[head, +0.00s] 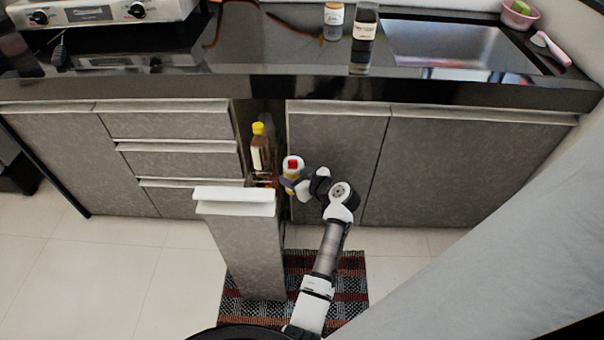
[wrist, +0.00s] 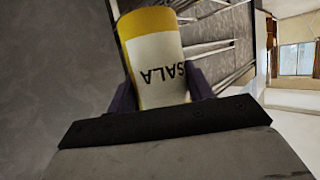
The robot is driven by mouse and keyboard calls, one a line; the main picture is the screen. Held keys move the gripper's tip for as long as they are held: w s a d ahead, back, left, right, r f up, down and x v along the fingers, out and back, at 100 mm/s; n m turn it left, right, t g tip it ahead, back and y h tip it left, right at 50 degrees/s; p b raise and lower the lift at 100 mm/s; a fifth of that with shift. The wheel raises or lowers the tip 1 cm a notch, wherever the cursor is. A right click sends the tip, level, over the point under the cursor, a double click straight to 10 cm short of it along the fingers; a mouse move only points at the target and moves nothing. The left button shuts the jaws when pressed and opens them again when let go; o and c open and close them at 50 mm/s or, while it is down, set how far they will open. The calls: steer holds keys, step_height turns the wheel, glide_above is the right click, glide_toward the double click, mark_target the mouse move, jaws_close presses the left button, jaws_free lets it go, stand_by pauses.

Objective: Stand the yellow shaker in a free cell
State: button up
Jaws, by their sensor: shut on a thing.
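The yellow shaker (wrist: 157,60) has a white label with dark letters and fills the middle of the wrist view. My gripper (wrist: 160,92) is shut on it, with one dark finger on each side. In the head view the shaker (head: 293,164) shows a white top with a red patch, and my gripper (head: 291,181) holds it at the right side of the pulled-out narrow rack. The rack's metal rails (wrist: 218,45) show behind the shaker in the wrist view. The rack's cells are mostly hidden, so I cannot tell which are free.
A yellow-capped bottle (head: 259,150) stands in the rack opening, left of the shaker. The pull-out's grey front panel (head: 245,255) with a white top edge stands nearer me. Closed cabinet doors (head: 335,145) are to the right. A patterned mat (head: 345,285) lies on the floor.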

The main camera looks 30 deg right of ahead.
steer(key=shift+w+a+p, duration=2.2)
steer(key=shift+w+a, duration=1.05)
steer(key=shift+a, duration=1.55)
step_height(320, 180, down, 5)
steer(key=b, duration=0.5)
steer(key=shift+f+b, duration=0.1)
steer(key=shift+b, duration=0.3)
steer(key=o, duration=1.1)
steer(key=shift+s, duration=0.1)
steer(key=p+v, duration=0.4)
steer(key=v, duration=0.9)
steer(key=shift+s, duration=0.25)
